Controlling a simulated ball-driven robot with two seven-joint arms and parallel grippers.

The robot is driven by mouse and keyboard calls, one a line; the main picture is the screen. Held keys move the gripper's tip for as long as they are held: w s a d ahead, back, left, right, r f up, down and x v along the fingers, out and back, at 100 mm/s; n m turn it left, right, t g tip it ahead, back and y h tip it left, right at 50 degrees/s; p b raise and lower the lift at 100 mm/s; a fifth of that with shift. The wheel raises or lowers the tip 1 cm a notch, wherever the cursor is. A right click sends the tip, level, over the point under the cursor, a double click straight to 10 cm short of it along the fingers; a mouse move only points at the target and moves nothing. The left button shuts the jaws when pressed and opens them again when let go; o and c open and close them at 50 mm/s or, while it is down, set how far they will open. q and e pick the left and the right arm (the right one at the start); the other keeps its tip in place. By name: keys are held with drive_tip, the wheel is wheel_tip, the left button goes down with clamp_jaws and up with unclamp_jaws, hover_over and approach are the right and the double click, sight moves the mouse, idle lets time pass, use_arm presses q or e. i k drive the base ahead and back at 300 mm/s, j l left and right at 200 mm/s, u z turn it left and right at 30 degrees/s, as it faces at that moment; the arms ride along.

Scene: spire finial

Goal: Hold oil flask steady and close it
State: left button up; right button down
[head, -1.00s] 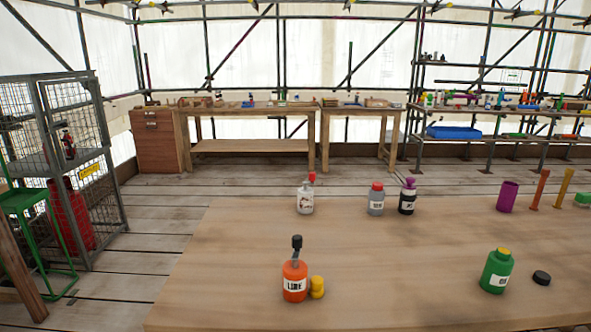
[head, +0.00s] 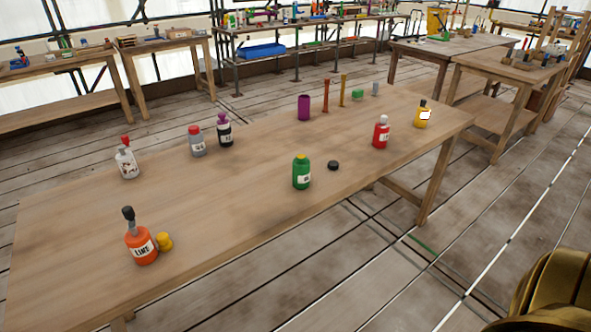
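A green flask (head: 301,173) stands upright near the middle of the long wooden table (head: 240,225). It has a white label, too small to read surely, and a yellow top; I take it for the oil flask. A loose black cap (head: 333,165) lies on the table just right of it, apart from it. Neither of my grippers is in view, and nothing touches the flask.
White, grey and black bottles stand at the back left. A purple cup (head: 304,107), red bottle (head: 381,133) and yellow bottle (head: 422,116) stand toward the right.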

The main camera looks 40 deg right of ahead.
sight(301, 164)
drive_tip(key=z, duration=1.4)
